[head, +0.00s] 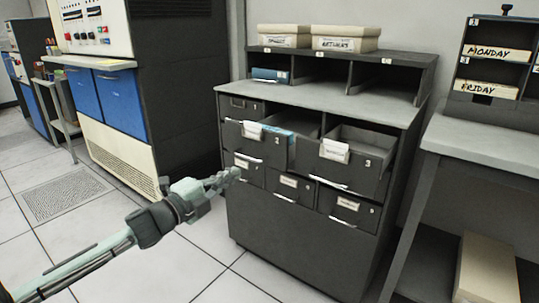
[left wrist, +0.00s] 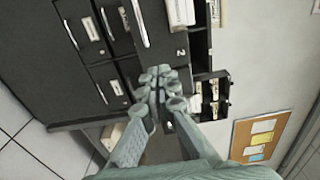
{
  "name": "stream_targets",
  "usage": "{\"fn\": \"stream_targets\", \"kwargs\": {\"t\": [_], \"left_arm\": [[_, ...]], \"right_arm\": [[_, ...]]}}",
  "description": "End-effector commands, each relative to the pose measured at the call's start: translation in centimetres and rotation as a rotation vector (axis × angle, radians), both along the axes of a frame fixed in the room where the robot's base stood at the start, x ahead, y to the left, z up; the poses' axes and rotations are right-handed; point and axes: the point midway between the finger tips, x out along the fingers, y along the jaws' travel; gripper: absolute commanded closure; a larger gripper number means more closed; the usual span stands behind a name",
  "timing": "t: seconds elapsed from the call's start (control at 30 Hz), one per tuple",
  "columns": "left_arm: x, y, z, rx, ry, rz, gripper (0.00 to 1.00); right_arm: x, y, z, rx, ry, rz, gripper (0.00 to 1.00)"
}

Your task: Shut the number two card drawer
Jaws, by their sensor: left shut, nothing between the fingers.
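The number two card drawer (head: 254,143) stands pulled out of the dark cabinet, with a blue card pack and pale cards in it. Its front, marked 2, also shows in the left wrist view (left wrist: 160,33). My left gripper (head: 234,173) is shut and empty. In the head view it appears below and left of that drawer's front, over the lower left drawer. In the left wrist view the fingertips (left wrist: 165,80) lie close to the drawer front's edge, near the 2. I cannot tell whether they touch it. My right gripper is not in view.
The number three drawer (head: 340,158) beside it is also pulled out. The lower drawers (head: 295,187) look shut. The cabinet top (head: 330,98) is bare below a shelf with boxes (head: 345,38). A side table (head: 480,140) stands right. Floor in front is clear.

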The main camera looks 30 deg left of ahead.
Motion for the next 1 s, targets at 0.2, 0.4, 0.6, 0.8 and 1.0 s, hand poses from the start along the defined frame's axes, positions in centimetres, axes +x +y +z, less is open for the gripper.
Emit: {"fn": "stream_targets", "kwargs": {"t": [0.2, 0.4, 0.6, 0.8, 1.0], "left_arm": [[3.4, -0.2, 0.2, -0.003, -0.004, 0.003, 1.0], [6.8, -0.4, 0.3, -0.003, -0.003, 0.004, 1.0], [10.1, -0.7, 0.2, -0.005, -0.002, 0.004, 1.0], [12.4, -0.9, 0.1, -0.006, 0.001, 0.005, 1.0], [13.2, -0.9, -0.1, -0.005, 0.002, 0.005, 1.0]], "right_arm": [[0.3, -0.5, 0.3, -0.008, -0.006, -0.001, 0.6], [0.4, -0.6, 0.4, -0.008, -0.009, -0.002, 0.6], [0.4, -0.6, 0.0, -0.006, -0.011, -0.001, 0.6], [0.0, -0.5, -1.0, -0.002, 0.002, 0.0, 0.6], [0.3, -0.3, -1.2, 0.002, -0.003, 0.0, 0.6]]}}
